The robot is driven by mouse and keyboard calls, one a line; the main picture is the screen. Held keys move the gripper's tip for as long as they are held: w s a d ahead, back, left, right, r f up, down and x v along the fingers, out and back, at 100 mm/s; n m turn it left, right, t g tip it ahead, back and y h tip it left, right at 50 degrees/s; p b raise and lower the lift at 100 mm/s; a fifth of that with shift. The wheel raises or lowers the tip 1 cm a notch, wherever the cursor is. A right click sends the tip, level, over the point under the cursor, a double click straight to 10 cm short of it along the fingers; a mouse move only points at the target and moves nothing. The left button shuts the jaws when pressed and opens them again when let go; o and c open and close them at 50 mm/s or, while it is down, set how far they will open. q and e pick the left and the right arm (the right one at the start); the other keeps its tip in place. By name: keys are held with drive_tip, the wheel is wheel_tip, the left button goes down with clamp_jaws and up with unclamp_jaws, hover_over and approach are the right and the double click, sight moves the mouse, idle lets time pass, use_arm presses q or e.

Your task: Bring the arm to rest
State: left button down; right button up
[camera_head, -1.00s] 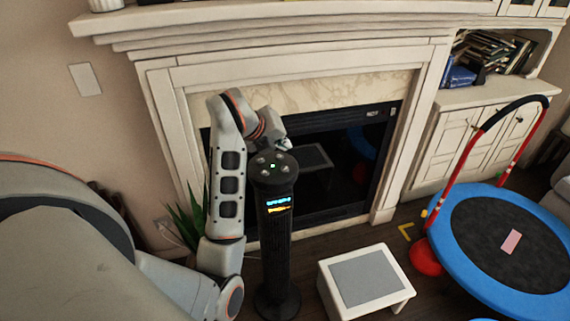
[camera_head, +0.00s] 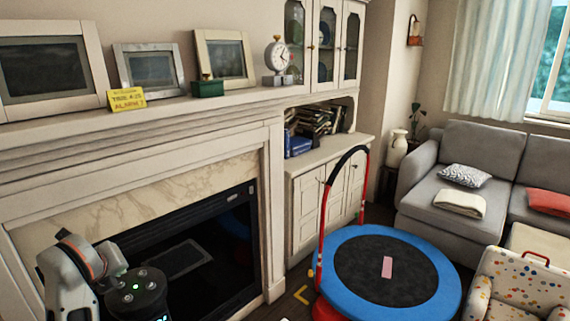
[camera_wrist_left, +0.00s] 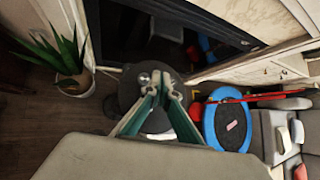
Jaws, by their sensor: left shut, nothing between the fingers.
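My left arm (camera_head: 68,282) shows at the lower left of the head view, folded beside the black tower fan (camera_head: 137,297). The fan's round dark top has small buttons and a green light. In the left wrist view, my left gripper (camera_wrist_left: 165,84) has its fingers together with nothing between them. Its fingertips appear in front of the dark round fan top (camera_wrist_left: 130,90); I cannot tell whether they touch it. My right arm and gripper are in neither view.
A white fireplace (camera_head: 100,205) stands behind the fan. A blue trampoline (camera_head: 345,292) with a red handle sits on the floor to the right. A grey sofa (camera_head: 418,185) and spotted chair (camera_head: 520,285) are farther right. A potted plant (camera_wrist_left: 72,78) shows in the wrist view.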

use_arm(q)
drive_tip(key=s+a+m+g+y, duration=0.1)
drive_tip(key=s+a+y, duration=0.45)
drive_tip(key=a, duration=0.35)
wheel_tip(320, 180, up, 6)
drive_tip(key=s+a+m+t+y, duration=0.2)
drive_tip(key=s+m+y, duration=0.1)
drive_tip(key=m+y, duration=0.45)
drive_tip(key=w+d+m+t+h, duration=0.2)
drive_tip(key=d+m+t+h, duration=0.3)
drive_tip(key=d+m+t, duration=0.75)
drive_tip(key=d+f+m+g+h, duration=0.2)
drive_tip(key=d+f+m+h, duration=0.9)
drive_tip(key=d+m, duration=0.45)
drive_tip(key=s+d+f+m+g+h, duration=0.1)
drive_tip(key=s+d+f+m+g, duration=0.1)
drive_tip(key=f, duration=0.6)
drive_tip(key=s+d+f+m+g+h, duration=0.1)
drive_tip(key=s+d+f+m+g, duration=0.1)
drive_tip(key=s+f+m+g, duration=0.2)
drive_tip(key=s+d+f+m+g+h, duration=0.1)
drive_tip(key=s+f+m+g, duration=0.2)
drive_tip(key=s+f+m, duration=0.4)
drive_tip(key=s+f, duration=0.3)
drive_tip(key=f, duration=0.3)
drive_tip(key=shift+d+f, duration=0.3)
drive_tip(key=shift+d, duration=0.1)
